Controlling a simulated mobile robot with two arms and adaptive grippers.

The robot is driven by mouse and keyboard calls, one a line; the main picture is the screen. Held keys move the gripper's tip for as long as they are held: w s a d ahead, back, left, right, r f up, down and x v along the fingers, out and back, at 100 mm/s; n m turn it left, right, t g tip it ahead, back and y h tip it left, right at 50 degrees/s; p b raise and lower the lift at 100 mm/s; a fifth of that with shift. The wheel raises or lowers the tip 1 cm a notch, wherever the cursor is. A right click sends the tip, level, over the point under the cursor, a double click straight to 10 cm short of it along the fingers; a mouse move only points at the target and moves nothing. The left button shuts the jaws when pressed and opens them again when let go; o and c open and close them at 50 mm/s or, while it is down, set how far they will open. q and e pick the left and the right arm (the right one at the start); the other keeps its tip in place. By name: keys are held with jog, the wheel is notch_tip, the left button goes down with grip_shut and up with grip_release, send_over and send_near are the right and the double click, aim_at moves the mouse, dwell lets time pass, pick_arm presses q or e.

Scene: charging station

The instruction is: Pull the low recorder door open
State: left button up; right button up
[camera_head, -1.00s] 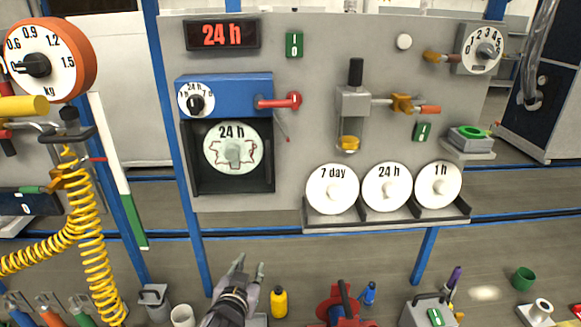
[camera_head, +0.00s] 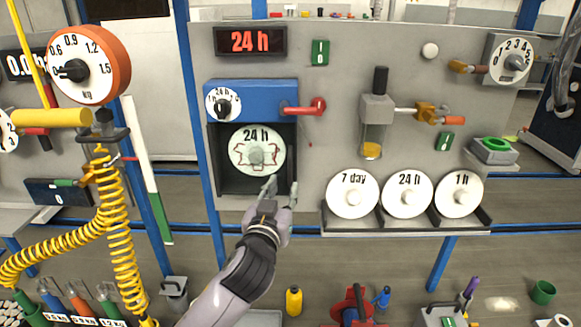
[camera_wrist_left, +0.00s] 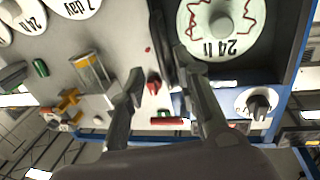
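The recorder has a blue upper housing (camera_head: 265,100) and a low dark open-fronted box (camera_head: 228,185) with a white 24 h chart disc (camera_head: 257,150) inside. A red lever (camera_head: 308,107) sticks out of the housing's right side. My left gripper (camera_head: 282,189) is at the box's lower right corner, with its fingers apart. In the left wrist view the fingers (camera_wrist_left: 160,68) are spread on either side of a dark upright edge (camera_wrist_left: 160,25) at the side of the box. I cannot tell whether they touch it, or whether this edge is the door. My right gripper is not in view.
A rack (camera_head: 400,229) with several white discs stands right of the recorder. A glass cup fitting (camera_head: 374,125) is on the panel above it. A yellow coiled hose (camera_head: 118,240) hangs at the left. Bottles and tools stand below.

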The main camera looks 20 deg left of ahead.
aim_at(290, 174)
pick_arm(q)
jog(key=w, duration=0.2)
jog(key=w+p, duration=0.1)
jog(key=w, duration=0.2)
jog(key=w+p, duration=0.1)
jog(key=w, duration=0.2)
jog(key=shift+a, duration=0.3)
grip_shut()
dwell(0.5)
